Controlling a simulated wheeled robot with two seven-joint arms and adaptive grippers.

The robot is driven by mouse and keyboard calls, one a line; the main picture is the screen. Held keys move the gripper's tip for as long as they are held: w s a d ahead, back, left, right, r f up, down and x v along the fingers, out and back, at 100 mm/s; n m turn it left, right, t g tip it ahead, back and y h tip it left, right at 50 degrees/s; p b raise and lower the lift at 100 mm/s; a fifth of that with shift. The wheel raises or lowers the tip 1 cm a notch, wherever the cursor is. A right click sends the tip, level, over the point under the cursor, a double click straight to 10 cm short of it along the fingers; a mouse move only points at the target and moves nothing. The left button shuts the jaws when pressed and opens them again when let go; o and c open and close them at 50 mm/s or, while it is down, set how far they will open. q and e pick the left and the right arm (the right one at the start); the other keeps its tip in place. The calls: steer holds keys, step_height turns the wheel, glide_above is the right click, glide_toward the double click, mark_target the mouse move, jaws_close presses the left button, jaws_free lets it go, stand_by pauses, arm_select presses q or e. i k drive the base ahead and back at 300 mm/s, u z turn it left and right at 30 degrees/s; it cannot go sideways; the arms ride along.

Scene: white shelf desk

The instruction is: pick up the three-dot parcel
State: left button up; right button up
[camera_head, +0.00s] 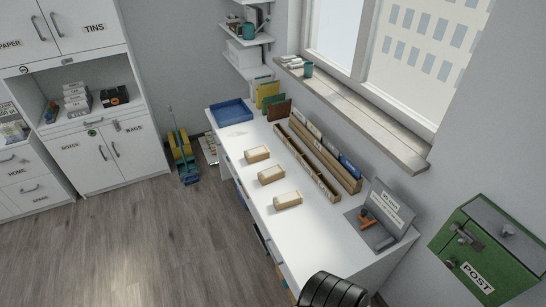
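Three small tan parcels lie in a row on the white desk (310,236): a far parcel (257,154), a middle parcel (271,174) and a near parcel (288,200). They are apart from one another. Any dots on them are too small to make out, so I cannot tell which one has three. Neither of my grippers shows in this view.
A long wooden rack (318,158) with dividers stands behind the parcels. A blue tray (232,112) is at the far end, a grey stamp station (380,222) at the near end. A green POST box (484,254) hangs right. A black ribbed shape (333,291) rises at the bottom edge.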

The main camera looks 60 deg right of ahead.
mark_target(258, 154)
steer(key=z, duration=1.3)
